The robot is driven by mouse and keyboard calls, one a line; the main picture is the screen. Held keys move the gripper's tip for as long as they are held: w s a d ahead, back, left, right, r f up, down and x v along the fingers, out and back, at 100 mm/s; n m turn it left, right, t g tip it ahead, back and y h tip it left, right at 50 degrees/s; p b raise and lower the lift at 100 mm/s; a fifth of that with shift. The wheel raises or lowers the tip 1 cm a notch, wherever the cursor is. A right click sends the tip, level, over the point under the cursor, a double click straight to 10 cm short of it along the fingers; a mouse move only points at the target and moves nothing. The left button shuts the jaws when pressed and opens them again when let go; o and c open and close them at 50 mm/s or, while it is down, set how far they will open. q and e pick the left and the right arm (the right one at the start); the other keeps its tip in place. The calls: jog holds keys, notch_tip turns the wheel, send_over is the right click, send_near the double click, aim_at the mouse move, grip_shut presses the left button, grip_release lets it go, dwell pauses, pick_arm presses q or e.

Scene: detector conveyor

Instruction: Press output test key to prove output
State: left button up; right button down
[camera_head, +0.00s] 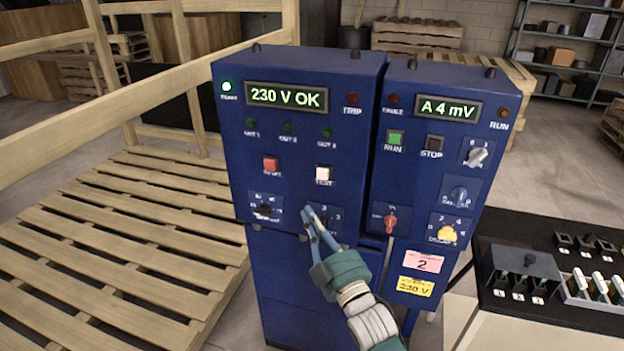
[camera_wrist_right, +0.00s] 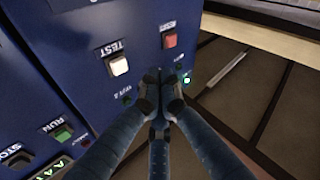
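The blue cabinet (camera_head: 236,170) has a lit display (camera_head: 287,96) reading "230 V OK". Its white TEST key (camera_head: 323,174) sits right of the red button (camera_head: 270,164). Three dim green OUT lamps (camera_head: 287,128) are above them. My right gripper (camera_head: 308,212) is below the TEST key in the head view, over the rotary selectors' row. In the wrist view its fingertips (camera_wrist_right: 160,84) are together and empty. There the TEST key (camera_wrist_right: 119,65) is left of the fingertips, uncovered, and the red button (camera_wrist_right: 170,40) is above them. My left gripper is out of view.
A second blue unit (camera_head: 440,150) stands at the right, with a display reading "A 4 mV", RUN and STOP buttons and several knobs. A dark bench (camera_head: 550,315) with small parts is at the lower right. A wooden slatted pallet (camera_head: 110,260) lies at the left.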

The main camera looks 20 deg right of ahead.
aim_at(323, 174)
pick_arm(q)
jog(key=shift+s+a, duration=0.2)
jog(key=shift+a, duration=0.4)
pick_arm(e)
jog(key=shift+t, duration=0.4)
jog(key=r, duration=0.4)
jog(key=shift+s+a, duration=0.35)
jog(key=shift+s, duration=0.05)
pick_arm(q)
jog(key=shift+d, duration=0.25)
pick_arm(e)
jog(key=shift+w+f, duration=0.1)
